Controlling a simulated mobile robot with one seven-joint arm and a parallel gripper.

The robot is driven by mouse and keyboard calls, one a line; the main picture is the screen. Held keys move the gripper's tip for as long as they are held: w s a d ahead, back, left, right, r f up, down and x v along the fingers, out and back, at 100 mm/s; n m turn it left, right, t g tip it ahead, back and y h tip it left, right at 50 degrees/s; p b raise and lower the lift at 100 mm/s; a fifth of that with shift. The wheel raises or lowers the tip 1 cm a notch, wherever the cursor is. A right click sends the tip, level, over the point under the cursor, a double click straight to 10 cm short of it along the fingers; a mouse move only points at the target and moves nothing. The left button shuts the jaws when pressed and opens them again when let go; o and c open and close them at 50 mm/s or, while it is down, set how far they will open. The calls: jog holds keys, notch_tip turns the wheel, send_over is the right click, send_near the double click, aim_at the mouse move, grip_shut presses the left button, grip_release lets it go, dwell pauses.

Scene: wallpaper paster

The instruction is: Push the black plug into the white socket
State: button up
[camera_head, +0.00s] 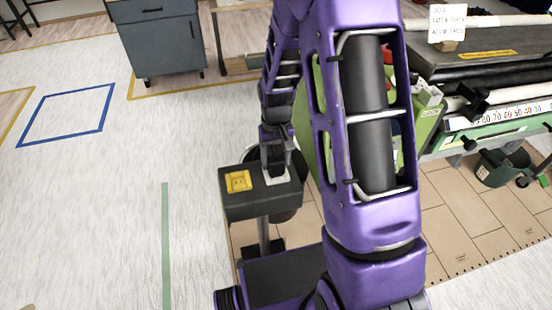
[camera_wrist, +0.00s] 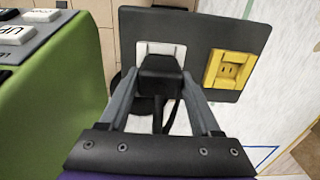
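The black plug (camera_wrist: 160,75) is between the two fingertips of my gripper (camera_wrist: 159,88), which is shut on it; a dark cord hangs back from it. The white socket (camera_wrist: 162,47) is directly beyond the plug, which covers its lower part in the wrist view. In the head view, my gripper (camera_head: 274,152) is pointed down, right over the white socket (camera_head: 276,177) on top of a black box (camera_head: 258,205). The plug's front face is hidden, so I cannot tell whether it touches or is in the socket.
A yellow socket (camera_head: 238,181) is beside the white one on the same box, and it shows in the wrist view (camera_wrist: 228,70). A green machine with buttons (camera_wrist: 45,75) stands close on the left there. A long work table (camera_head: 480,80) is at right. Open floor lies left.

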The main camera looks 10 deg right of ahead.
aim_at(276, 159)
jog(key=o, duration=0.4)
notch_tip(276, 159, up, 18)
jog(key=p, duration=0.3)
jog(key=shift+f, duration=0.25)
